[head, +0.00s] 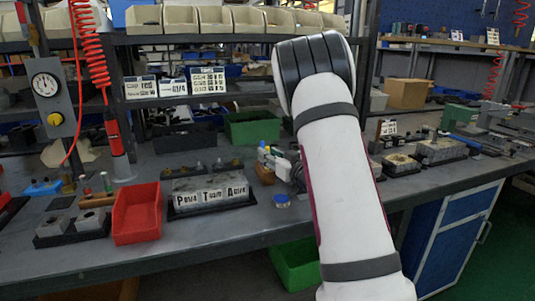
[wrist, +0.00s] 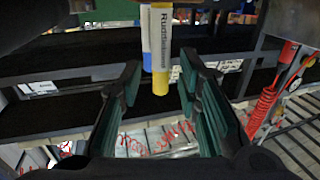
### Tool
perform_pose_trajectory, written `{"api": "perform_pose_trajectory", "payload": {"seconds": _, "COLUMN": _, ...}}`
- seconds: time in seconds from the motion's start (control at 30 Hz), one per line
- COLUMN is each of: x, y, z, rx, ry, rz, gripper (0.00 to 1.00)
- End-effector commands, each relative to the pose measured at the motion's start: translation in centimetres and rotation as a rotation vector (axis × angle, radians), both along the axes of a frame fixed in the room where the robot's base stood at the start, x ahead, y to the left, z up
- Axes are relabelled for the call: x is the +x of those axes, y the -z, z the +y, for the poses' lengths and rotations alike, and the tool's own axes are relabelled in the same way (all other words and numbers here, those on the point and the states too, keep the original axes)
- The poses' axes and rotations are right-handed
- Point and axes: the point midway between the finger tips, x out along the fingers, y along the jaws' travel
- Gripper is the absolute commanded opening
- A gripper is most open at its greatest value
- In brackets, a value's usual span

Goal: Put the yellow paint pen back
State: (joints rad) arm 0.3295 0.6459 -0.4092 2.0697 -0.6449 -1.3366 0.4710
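The yellow paint pen (wrist: 161,50), with a white labelled barrel and a yellow end, shows in the wrist view between the two fingertips of my gripper (wrist: 159,72). The fingers are open, with a visible gap on each side of the pen. A blue-marked pen (wrist: 146,48) stands close beside it, partly hidden. In the head view my gripper (head: 297,172) is mostly hidden behind my arm, just right of a brown block (head: 265,173) with small pens (head: 266,154) at it. I cannot tell from there which pen is the yellow one.
A grey block set (head: 210,190) with lettered faces, a red bin (head: 137,213) and metal blocks (head: 74,221) stand to the left on the bench. A blue round lid (head: 281,200) lies near the front edge. A green bin (head: 252,127) stands behind.

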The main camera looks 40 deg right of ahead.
Motion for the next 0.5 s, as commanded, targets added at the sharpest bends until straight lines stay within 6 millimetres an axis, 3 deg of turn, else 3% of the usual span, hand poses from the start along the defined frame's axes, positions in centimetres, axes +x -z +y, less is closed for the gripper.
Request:
{"api": "perform_pose_trajectory", "payload": {"seconds": 0.3, "x": -6.7, "y": 0.0, "z": 0.0, "rx": 0.002, "ry": 0.003, "rz": 0.002, "gripper": 0.31}}
{"api": "perform_pose_trajectory", "payload": {"seconds": 0.5, "x": -9.4, "y": 0.0, "z": 0.1, "rx": 0.001, "ry": 0.002, "rz": 0.001, "gripper": 0.31}}
